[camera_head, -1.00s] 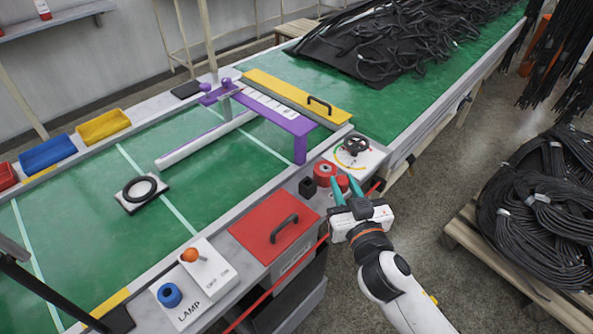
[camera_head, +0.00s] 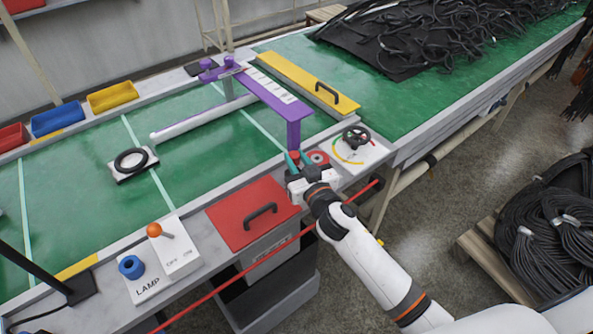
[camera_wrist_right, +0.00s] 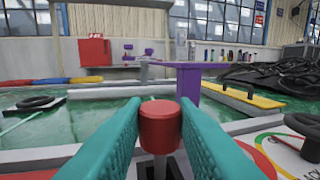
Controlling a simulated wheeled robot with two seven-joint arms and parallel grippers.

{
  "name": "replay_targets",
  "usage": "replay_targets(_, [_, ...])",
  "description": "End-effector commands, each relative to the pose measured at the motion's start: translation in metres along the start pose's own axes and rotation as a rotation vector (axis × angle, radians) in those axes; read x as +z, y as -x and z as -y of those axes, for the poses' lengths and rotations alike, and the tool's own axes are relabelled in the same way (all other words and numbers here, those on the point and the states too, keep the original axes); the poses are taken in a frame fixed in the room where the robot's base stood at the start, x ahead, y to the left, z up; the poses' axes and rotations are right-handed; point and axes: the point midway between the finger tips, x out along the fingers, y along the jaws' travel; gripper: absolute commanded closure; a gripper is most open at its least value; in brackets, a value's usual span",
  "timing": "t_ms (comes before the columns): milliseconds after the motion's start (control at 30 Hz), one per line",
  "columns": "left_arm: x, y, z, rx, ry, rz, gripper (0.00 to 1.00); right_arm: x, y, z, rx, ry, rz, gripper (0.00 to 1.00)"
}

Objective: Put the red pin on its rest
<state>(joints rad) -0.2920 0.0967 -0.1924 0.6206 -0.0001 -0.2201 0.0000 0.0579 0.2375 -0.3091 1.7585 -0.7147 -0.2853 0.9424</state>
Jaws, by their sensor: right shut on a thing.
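The red pin (camera_wrist_right: 160,127) shows in the right wrist view as a thick red cylinder, roughly upright, between my right gripper's teal fingers (camera_wrist_right: 160,103). In the head view my right gripper (camera_head: 295,160) is at the station's near edge, with the pin's red top (camera_head: 294,155) just showing between the fingers. In the wrist view a dark block (camera_wrist_right: 158,168) lies under the pin, likely the rest. I cannot tell whether the pin touches it or is above it. A red ring (camera_head: 318,158) with a dark centre is just right of the gripper. My left gripper is out of view.
A red cover with a black handle (camera_head: 253,212) lies left of my right arm. A black handwheel (camera_head: 355,137) is to the right. The purple arch (camera_head: 293,132) stands close behind the gripper. A red rod (camera_head: 235,285) runs along the near edge.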

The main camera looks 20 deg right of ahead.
Motion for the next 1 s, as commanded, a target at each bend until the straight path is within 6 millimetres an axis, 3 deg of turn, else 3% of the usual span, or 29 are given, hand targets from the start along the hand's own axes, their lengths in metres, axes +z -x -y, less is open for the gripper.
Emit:
replay_targets(33, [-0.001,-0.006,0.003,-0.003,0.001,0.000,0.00,-0.013,0.001,-0.001,0.000,-0.003,-0.003,0.97])
replay_targets(167, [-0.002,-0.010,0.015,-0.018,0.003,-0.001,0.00,-0.026,0.000,0.000,-0.001,-0.002,-0.001,0.97])
replay_targets(300, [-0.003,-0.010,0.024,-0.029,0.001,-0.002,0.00,-0.028,0.000,0.000,0.000,0.000,-0.001,0.97])
replay_targets(667, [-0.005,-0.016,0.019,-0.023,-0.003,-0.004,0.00,-0.035,0.000,0.000,0.000,-0.001,0.000,0.97])
replay_targets(700, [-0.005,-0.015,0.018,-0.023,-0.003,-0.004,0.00,-0.034,0.000,0.000,0.001,0.000,0.000,0.70])
replay_targets(800, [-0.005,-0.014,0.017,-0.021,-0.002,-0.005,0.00,-0.033,0.000,0.000,0.000,0.000,-0.001,0.54])
replay_targets(1000, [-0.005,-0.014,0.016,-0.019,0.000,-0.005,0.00,-0.033,0.000,0.000,0.000,0.000,-0.001,0.53])
